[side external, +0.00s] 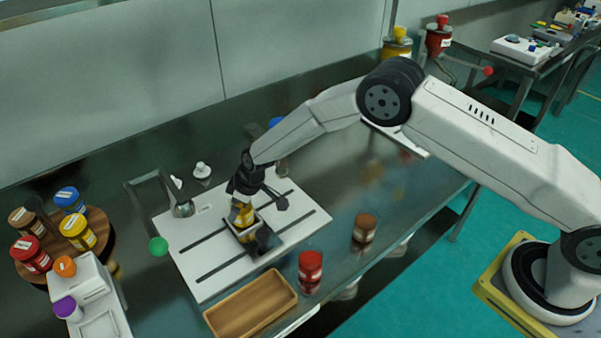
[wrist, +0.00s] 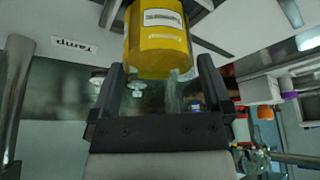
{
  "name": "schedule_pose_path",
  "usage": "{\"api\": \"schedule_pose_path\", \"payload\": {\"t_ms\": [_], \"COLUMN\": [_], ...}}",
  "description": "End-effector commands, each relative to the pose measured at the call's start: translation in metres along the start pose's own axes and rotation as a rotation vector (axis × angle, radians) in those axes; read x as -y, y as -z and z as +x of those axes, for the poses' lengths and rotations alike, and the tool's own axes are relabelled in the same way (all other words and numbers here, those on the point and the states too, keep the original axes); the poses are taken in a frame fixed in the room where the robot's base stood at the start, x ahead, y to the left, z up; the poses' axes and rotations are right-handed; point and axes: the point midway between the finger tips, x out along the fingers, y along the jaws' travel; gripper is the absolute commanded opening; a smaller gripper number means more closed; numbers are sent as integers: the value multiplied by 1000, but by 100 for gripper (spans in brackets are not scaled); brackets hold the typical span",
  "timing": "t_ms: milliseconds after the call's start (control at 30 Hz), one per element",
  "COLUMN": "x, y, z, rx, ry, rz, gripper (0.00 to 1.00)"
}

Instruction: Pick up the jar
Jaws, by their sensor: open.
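A yellow jar (side external: 241,214) with a white label stands at the dark square fixture (side external: 262,241) on the white slotted plate (side external: 206,283). In the wrist view the yellow jar (wrist: 157,48) shows large at the top middle, around the mouth of the jaws. My gripper (wrist: 161,64) is open, with one dark finger on each side of the jar's lower part. In the side view my gripper (side external: 243,192) is directly over the jar and hides its top. Whether the fingers touch the jar cannot be told.
A red jar (side external: 310,265) and a brown jar (side external: 365,228) stand right of the plate. A wooden tray (side external: 252,303) lies in front. A round wooden stand (side external: 100,228) with several jars is at left.

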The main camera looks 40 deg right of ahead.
Motion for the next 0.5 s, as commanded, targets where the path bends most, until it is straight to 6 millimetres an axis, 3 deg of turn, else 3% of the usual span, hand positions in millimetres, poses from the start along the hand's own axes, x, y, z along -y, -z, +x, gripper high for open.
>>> {"api": "schedule_pose_path", "payload": {"t_ms": [200,267,500], "x": [0,0,0], "y": [0,0,0], "z": [0,0,0], "rx": [0,0,0], "ry": [0,0,0], "rz": [0,0,0], "gripper": [100,84,10]}}
